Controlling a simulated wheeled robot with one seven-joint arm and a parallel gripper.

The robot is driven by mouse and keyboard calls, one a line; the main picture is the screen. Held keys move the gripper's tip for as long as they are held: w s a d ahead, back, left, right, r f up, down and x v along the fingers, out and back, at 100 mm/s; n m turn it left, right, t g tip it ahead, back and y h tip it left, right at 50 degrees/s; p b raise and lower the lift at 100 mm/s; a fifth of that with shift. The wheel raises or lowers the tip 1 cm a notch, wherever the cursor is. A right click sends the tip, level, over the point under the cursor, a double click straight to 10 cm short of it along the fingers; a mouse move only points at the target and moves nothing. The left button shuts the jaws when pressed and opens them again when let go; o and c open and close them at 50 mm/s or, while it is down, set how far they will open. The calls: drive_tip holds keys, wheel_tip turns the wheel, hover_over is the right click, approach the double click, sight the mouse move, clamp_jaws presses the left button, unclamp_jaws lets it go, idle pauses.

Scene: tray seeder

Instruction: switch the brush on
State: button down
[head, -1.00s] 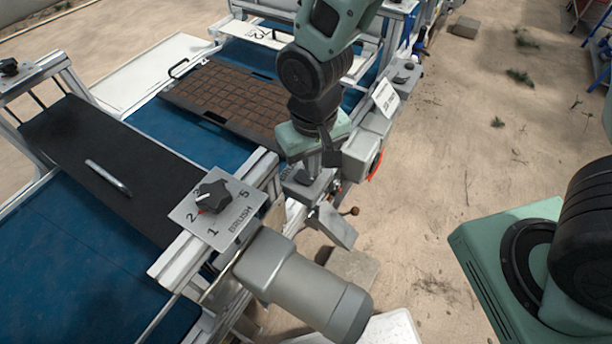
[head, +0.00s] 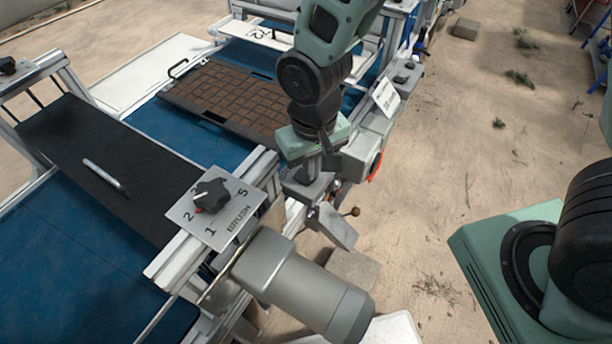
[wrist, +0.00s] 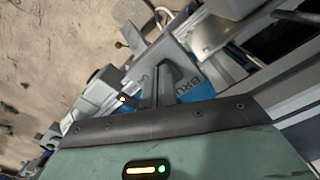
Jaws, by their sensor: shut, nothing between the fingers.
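My gripper (head: 312,178) is shut and empty. It points down at a small grey box (head: 301,192) on the machine's right-hand rail. A black dial (head: 210,195) sits on a grey plate marked "BRUSH" with numbers, left of my gripper.
A grey motor (head: 305,285) sticks out below the dial plate. A grey box with a brown-knobbed lever (head: 353,212) is just right of my gripper. A dark tray of brown cells (head: 168,98) lies on the blue belt.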

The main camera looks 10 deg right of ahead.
drive_tip(key=shift+f, duration=0.3)
drive_tip(key=shift+r, duration=0.1)
drive_tip(key=shift+r+p, duration=2.85)
drive_tip(key=shift+r, duration=0.65)
drive_tip(key=shift+s+r+b, duration=0.1)
drive_tip(key=shift+s+b, duration=0.05)
drive_tip(key=shift+b, duration=0.25)
drive_tip(key=s+d+r+n+b, duration=0.2)
drive_tip(key=s+b, duration=0.1)
drive_tip(key=s, duration=0.3)
drive_tip(key=s+d+r+n+b, duration=0.2)
drive_tip(key=s+b, duration=0.2)
drive_tip(key=s, duration=0.1)
drive_tip(key=shift+s+n+y, duration=0.3)
drive_tip(key=shift+s+n, duration=0.05)
drive_tip(key=shift+n, duration=0.05)
